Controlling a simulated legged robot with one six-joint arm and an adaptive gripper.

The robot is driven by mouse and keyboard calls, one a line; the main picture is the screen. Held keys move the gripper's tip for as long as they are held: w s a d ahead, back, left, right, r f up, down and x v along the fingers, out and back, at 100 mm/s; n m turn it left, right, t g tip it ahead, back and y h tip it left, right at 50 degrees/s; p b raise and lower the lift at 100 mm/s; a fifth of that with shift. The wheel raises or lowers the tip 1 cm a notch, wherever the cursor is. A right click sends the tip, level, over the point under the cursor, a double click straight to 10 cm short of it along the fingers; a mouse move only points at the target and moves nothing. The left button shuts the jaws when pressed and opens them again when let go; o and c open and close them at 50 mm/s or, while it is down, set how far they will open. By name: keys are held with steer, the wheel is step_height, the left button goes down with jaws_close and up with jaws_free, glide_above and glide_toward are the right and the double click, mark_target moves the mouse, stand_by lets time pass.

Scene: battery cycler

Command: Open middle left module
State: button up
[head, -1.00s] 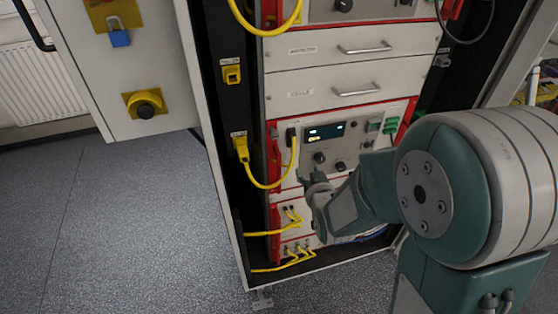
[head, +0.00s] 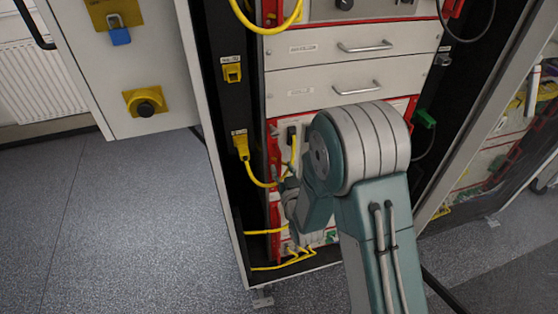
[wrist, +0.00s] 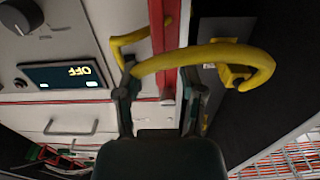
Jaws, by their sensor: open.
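The module with the display (wrist: 66,75) reading OFF upside down shows in the wrist view. A red strip with a handle-like end (wrist: 166,85) runs along its edge. My gripper (wrist: 160,72) is open, with one finger on each side of this red part; contact cannot be told. In the head view my gripper (head: 284,186) is low at the left edge of the cabinet, beside the red strip (head: 274,150). My arm hides most of the module's front there.
Two drawers with metal handles (head: 356,88) sit above the module. Yellow cables (head: 265,232) run from sockets on the black left post (head: 225,110). A lower unit (head: 279,245) sits beneath. An open door (head: 160,60) stands at left; the floor in front is clear.

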mark_target(280, 163)
steer(key=shift+x, duration=1.75)
jaws_close()
steer(key=shift+s, duration=0.1)
